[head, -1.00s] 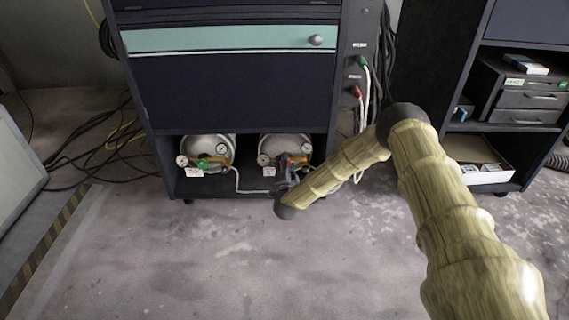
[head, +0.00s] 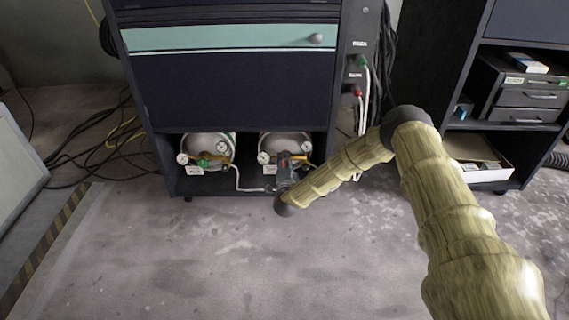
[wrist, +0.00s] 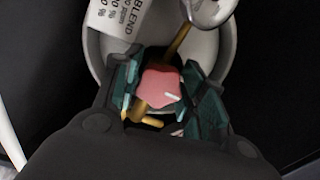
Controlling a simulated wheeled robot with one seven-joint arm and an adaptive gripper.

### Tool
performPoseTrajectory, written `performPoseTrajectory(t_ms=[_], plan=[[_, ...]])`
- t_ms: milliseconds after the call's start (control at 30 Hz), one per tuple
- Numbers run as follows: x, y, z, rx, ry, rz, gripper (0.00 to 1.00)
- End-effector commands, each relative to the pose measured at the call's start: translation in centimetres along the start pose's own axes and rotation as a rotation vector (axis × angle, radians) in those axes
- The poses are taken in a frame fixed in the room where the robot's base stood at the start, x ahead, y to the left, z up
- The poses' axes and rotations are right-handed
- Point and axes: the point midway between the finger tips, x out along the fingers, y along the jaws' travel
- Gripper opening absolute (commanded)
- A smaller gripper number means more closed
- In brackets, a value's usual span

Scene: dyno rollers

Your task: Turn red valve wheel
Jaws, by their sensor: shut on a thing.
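The red valve wheel (wrist: 160,88) sits between the two fingers of my gripper (wrist: 160,98) in the wrist view. The gripper is shut on it, with a teal finger pad at each side. Behind the wheel is a white gas cylinder (wrist: 97,52) with a brass valve stem and a gauge (wrist: 209,8).
A left cylinder (head: 209,145) with a green valve wheel (head: 203,163) stands beside it. The dark cabinet (head: 235,85) closes in above. White hoses (head: 366,100) hang at its right side. The floor (head: 200,260) in front is clear.

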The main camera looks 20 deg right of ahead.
Motion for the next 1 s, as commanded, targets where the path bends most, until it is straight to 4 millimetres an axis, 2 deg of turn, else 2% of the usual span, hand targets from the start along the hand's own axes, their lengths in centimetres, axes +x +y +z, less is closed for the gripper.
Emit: performPoseTrajectory(t_ms=[33, 67, 167, 200, 467, 633, 767, 1000], plan=[[-0.1, 0.1, 0.0, 0.0, -0.001, 0.002, 0.17], [-0.1, 0.1, 0.0, -0.001, -0.001, 0.002, 0.43], [-0.1, 0.1, 0.0, -0.001, -0.001, 0.002, 0.61], [-0.1, 0.1, 0.0, -0.001, -0.001, 0.002, 0.63], [0.0, 0.0, 0.0, -0.001, -0.001, 0.001, 0.63], [-0.8, 0.1, 0.1, -0.001, -0.001, 0.001, 0.63], [-2.6, 0.1, 0.0, -0.001, -0.002, 0.003, 0.63], [-7.0, 0.1, 0.1, -0.001, -0.003, 0.003, 0.63]])
